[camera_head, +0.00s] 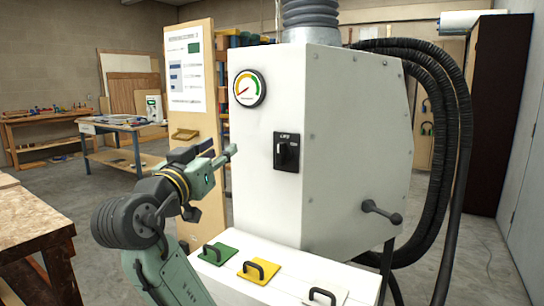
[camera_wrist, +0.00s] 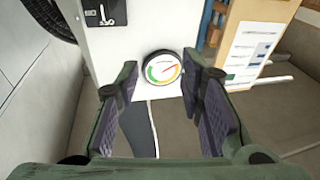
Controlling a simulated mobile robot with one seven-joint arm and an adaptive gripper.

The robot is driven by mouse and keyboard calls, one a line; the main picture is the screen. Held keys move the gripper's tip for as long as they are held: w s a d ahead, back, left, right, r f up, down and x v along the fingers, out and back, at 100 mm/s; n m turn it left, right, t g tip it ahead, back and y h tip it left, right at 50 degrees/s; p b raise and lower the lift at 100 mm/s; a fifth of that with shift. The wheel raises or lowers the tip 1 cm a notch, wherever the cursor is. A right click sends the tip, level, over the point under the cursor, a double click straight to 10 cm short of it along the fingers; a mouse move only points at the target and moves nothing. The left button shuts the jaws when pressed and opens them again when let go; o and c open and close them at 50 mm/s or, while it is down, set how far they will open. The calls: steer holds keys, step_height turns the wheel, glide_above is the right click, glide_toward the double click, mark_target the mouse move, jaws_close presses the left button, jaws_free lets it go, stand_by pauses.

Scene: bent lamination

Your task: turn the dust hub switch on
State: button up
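The dust hub is a white cabinet (camera_head: 345,130) with a black rotary switch (camera_head: 287,152) on its front face. The switch also shows at the top left edge of the wrist view (camera_wrist: 104,12), partly cut off. Its knob looks upright in the head view; its label is too small to read. My gripper (camera_head: 230,152) is in front of the cabinet, left of the switch and apart from it. In the wrist view my gripper (camera_wrist: 160,85) has its two fingers spread wide with nothing between them.
A round gauge (camera_head: 249,88) sits above and left of the switch. Green (camera_head: 219,253), yellow (camera_head: 259,271) and white (camera_head: 324,292) handled plates lie on the ledge below. A lever (camera_head: 381,212) juts from the cabinet's right side. A wooden panel (camera_head: 190,40) stands behind my gripper.

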mark_target(278, 150)
steer(key=d+f+m+g+h, duration=0.2)
steer(key=d+m+g+h, duration=0.1)
steer(key=d, duration=0.4)
steer(key=p+x, duration=0.1)
steer(key=x, duration=0.2)
steer(key=p+x, duration=0.1)
steer(key=x, duration=0.3)
steer(key=p+x, duration=0.1)
steer(key=x, duration=0.3)
steer(key=shift+w+a+r, duration=0.1)
steer(key=shift+a+r, duration=0.15)
steer(key=shift+a, duration=0.05)
steer(key=shift+c, duration=0.4)
jaws_close()
